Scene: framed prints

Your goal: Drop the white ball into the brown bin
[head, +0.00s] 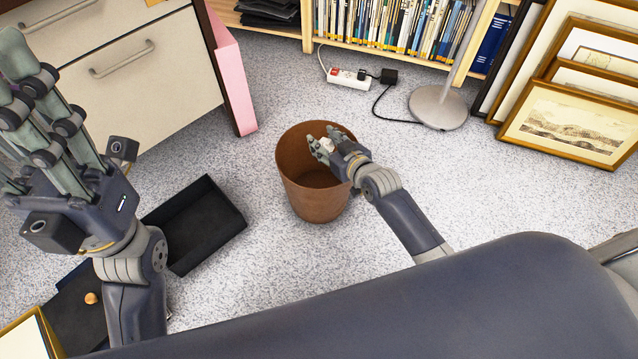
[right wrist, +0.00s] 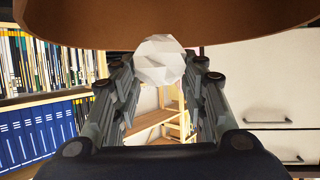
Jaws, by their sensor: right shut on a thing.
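The white ball (right wrist: 160,61) is faceted and sits between the fingertips of my right gripper (right wrist: 160,75) in the right wrist view. In the head view the ball (head: 326,146) shows small and partly covered by the fingers. My right gripper (head: 322,145) is shut on it, at the upper part of the brown bin's opening. The brown bin (head: 317,205) stands upright on the floor. Its inside looks empty where it shows. The bin's brown surface (right wrist: 90,22) fills the top of the right wrist view. My left gripper (head: 35,100) is raised at the left, fingers spread apart and empty.
A black open tray (head: 205,225) lies on the floor left of the bin. Drawers (head: 125,75) stand at upper left. A power strip (head: 349,80), a lamp base (head: 437,107) and framed prints (head: 570,130) lie beyond and right.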

